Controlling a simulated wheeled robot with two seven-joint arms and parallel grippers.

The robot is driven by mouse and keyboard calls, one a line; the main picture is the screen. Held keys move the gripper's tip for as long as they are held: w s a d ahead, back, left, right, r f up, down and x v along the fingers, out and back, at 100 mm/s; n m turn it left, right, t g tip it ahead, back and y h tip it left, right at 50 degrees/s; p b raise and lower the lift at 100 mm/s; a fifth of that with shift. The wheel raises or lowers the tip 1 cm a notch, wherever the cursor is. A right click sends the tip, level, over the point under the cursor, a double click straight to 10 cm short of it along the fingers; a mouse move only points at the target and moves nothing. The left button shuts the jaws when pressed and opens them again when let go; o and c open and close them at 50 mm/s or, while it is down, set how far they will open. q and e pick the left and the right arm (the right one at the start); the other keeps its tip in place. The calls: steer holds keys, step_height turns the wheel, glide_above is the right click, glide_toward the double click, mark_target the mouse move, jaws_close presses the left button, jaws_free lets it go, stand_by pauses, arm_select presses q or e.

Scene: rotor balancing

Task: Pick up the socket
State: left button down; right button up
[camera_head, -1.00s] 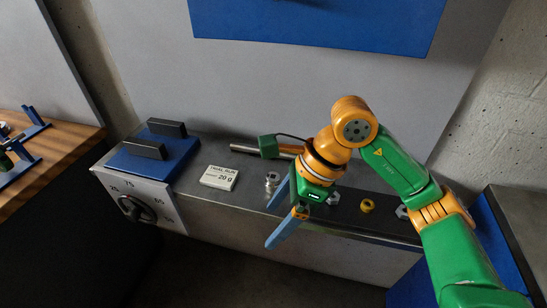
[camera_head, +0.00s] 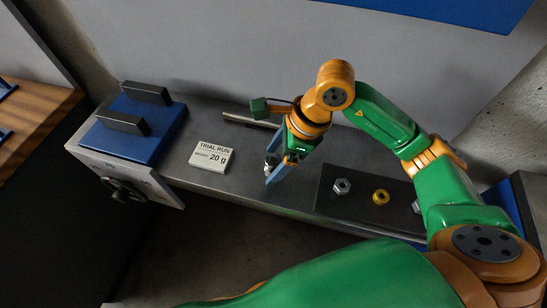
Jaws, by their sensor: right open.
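The socket (camera_head: 270,166) is a small silver metal piece standing on the grey bench, partly hidden by my right gripper. My right gripper (camera_head: 276,166) points down at it with open blue fingers. The fingertips are right beside the socket, and one finger covers part of it. I cannot tell whether they touch it or whether it sits fully between them. My left gripper is not in view.
A dark mat (camera_head: 328,203) to the right holds a silver nut (camera_head: 341,186), a brass ring (camera_head: 380,196) and another silver nut (camera_head: 417,207). A "TRIAL RUN 20 g" sign (camera_head: 211,156) and a blue block stand (camera_head: 155,146) are to the left. A metal rod (camera_head: 240,120) lies behind.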

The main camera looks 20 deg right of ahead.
steer(key=shift+w+f, duration=0.2)
steer(key=shift+f, duration=0.1)
jaws_close()
steer(key=shift+r, duration=0.1)
step_height(320, 180, up, 3)
steer(key=shift+b, duration=0.75)
steer(key=s+a+r, duration=0.7)
steer(key=s+r, duration=0.3)
steer(key=s, duration=0.2)
steer(key=shift+s+b, duration=0.2)
steer(key=shift+b, duration=0.15)
